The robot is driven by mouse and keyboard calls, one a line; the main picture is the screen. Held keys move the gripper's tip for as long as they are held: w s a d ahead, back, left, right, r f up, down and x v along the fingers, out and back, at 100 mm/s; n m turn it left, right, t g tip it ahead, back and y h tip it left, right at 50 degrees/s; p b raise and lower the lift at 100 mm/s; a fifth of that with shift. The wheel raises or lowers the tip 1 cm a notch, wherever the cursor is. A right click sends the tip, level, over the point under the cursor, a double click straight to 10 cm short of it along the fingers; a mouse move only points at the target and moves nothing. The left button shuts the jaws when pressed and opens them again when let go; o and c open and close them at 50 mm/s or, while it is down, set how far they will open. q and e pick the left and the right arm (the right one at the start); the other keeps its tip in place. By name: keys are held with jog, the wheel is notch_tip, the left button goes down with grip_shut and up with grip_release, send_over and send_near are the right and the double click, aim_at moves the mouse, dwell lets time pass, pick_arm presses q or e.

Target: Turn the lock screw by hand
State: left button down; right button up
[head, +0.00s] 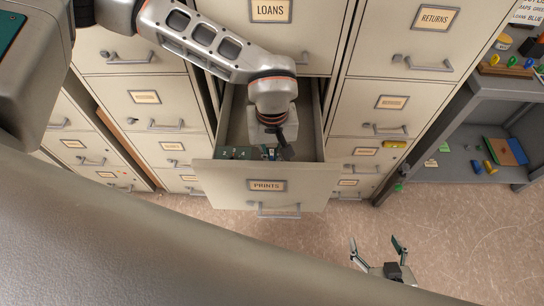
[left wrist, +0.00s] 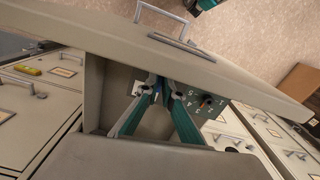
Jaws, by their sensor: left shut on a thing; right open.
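The open drawer labelled PRINTS (head: 220,178) has a dark green numbered plate (head: 235,153) inside behind its front; the plate also shows in the left wrist view (left wrist: 190,92). My left gripper (head: 270,152) reaches down into the drawer from above. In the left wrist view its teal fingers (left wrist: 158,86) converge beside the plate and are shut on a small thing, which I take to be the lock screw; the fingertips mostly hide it. A small dark knob with an orange mark (left wrist: 206,101) sits on the plate to the right. My right gripper (head: 376,242) is open and empty over the floor.
Closed cabinet drawers, including LOANS (head: 270,35) and RETURNS (head: 425,45), stand around the open one. The drawer walls are close to my left gripper. A grey shelf (head: 455,130) with small coloured items is at right. The floor (head: 320,225) in front is clear.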

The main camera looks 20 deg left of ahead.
pick_arm(q)
jog(key=c, duration=2.6)
grip_release()
jog(key=shift+m, duration=0.4)
jog(key=o, duration=0.4)
jog(key=shift+r+p, duration=1.9)
jog(key=shift+r, duration=1.15)
notch_tip(320, 180, up, 12)
